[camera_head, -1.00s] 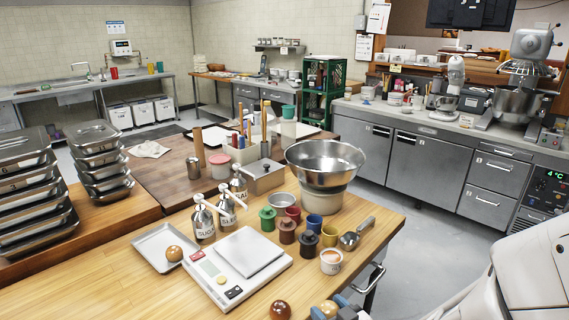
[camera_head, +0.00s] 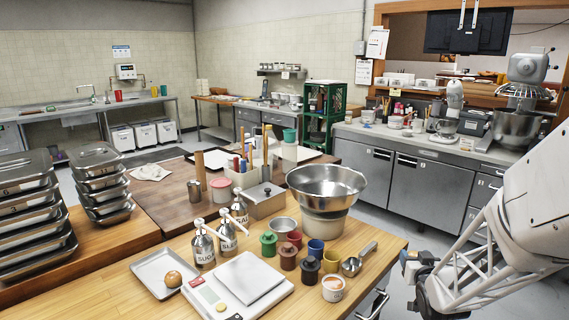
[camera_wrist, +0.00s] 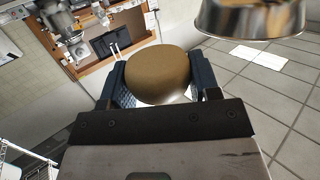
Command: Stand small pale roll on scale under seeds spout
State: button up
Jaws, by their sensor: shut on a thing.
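My gripper (camera_head: 408,262) is at the right, beyond the table's right edge. In the wrist view its blue fingers are shut on a tan, rounded roll (camera_wrist: 158,75); the head view hardly shows that roll. The scale (camera_head: 205,291) stands at the table's front, its square metal plate (camera_head: 248,277) empty. Three steel pump dispensers with pale spouts stand behind it: left (camera_head: 203,244), middle (camera_head: 227,236) and right (camera_head: 240,212). The left label seems to read sugar; I cannot read which is seeds. A browner roll (camera_head: 173,279) sits on a metal tray (camera_head: 150,268) left of the scale.
A steel bowl (camera_head: 326,187) on a pale base stands between gripper and dispensers; a metal bowl rim also shows in the wrist view (camera_wrist: 250,30). Several coloured small pots, a scoop (camera_head: 352,265) and a white cup (camera_head: 333,289) crowd the area right of the scale.

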jog(key=w+d+r+m+g+h, duration=0.1)
jog(key=d+r+m+h, duration=0.1)
jog(key=d, duration=1)
jog(key=d+r+m+g+h, duration=0.1)
jog(key=d+h, duration=0.3)
jog(key=d, duration=0.9)
jog(key=w+d+r+m+g+h, duration=0.1)
jog(key=d+r+m+h, duration=0.1)
jog(key=d, duration=1.1)
notch_tip(320, 180, up, 2)
jog(key=shift+w+m+g+h, duration=0.3)
jog(key=shift+m+g+h, duration=0.1)
jog(key=shift+m, duration=0.5)
jog(key=shift+a, duration=0.1)
